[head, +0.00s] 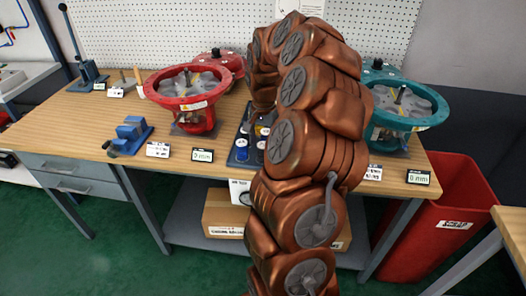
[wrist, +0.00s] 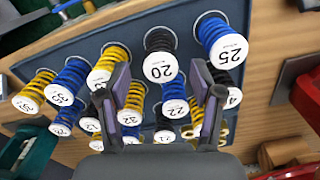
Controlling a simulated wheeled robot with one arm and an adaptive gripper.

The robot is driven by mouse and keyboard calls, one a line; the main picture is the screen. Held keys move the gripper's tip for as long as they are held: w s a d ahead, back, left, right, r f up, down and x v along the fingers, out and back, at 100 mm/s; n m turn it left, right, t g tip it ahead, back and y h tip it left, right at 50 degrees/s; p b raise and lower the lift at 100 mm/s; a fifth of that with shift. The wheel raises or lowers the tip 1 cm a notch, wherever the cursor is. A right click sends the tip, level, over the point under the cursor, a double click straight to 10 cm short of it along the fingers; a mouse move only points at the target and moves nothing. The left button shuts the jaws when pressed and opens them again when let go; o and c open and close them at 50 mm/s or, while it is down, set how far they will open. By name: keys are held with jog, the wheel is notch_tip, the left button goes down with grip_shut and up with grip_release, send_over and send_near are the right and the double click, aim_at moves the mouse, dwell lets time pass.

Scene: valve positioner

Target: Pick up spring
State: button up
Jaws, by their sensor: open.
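Several coil springs in yellow, blue and black, with white round number tags, stand on a dark blue tray (wrist: 120,30). In the wrist view, a black spring tagged 20 (wrist: 158,42) is just beyond the fingertips, and a blue spring tagged 25 (wrist: 212,27) is at upper right. A blue spring tagged 22 (wrist: 174,91) shows between the fingers. My gripper (wrist: 160,72) is open over the tray, its fingers apart; I cannot tell whether they touch any spring. In the head view, my arm hides the gripper and much of the tray (head: 238,158).
A red valve actuator (head: 190,95) stands left of the tray and a teal one (head: 405,105) right of it. Blue blocks (head: 130,135) and small signs are on the wooden bench (head: 60,120). A red bin (head: 460,205) stands at the right.

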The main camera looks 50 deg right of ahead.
aim_at(263, 144)
jog(key=shift+a+f+p, duration=0.2)
jog(key=shift+f+p, duration=0.4)
jog(key=shift+f, duration=1.55)
grip_shut()
jog(key=shift+r, duration=0.1)
